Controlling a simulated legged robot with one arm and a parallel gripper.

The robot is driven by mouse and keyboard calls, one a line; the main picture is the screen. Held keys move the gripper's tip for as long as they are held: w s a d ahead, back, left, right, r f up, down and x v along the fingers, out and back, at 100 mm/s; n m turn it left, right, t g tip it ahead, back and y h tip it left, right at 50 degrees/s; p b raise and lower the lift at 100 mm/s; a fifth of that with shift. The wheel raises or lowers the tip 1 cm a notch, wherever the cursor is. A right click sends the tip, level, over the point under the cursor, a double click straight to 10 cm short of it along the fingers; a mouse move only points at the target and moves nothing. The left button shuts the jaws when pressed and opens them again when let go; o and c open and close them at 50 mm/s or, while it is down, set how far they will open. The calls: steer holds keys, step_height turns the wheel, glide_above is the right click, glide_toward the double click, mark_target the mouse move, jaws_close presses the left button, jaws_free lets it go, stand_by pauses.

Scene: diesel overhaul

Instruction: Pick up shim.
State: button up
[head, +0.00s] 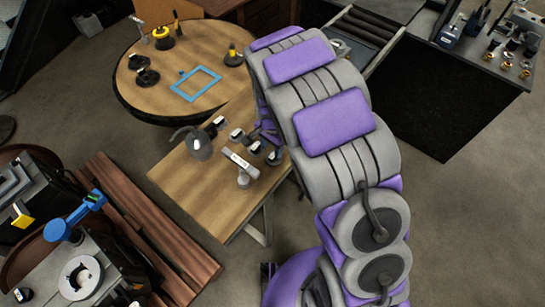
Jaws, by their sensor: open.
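I cannot tell for sure which thing is the shim; nothing in view is clearly one. Several small dark parts with pale tops, one of them here (237,134), stand on the wooden rectangular table (222,205). A silver T-shaped piece with a pale label (240,163) is among them. My purple and grey arm reaches up from the lower right and bends down over this table's right side. My gripper (268,133) is open, close to the small parts at the table's right. The arm partly hides it, and contact cannot be made out.
A grey spouted can (199,146) stands on the rectangular table. A round table (142,101) behind holds a blue rectangular outline (207,89) and several dark parts. A dark bench (450,90) is at right. Brown planks (150,235) and machinery (85,280) are lower left.

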mark_target(273, 155)
steer(key=f, duration=0.2)
steer(key=f+b, duration=0.1)
steer(key=shift+w+d+f, duration=0.15)
steer(key=shift+d+f, duration=0.2)
steer(key=shift+f, duration=0.05)
steer(key=shift+a+f, duration=0.25)
steer(key=shift+f, duration=0.2)
steer(key=shift+a, duration=0.25)
steer(key=shift+c, duration=0.2)
steer(key=shift+d+r, duration=0.1)
steer(key=shift+d, duration=0.3)
steer(key=c, duration=0.6)
jaws_close()
steer(key=shift+a, duration=0.15)
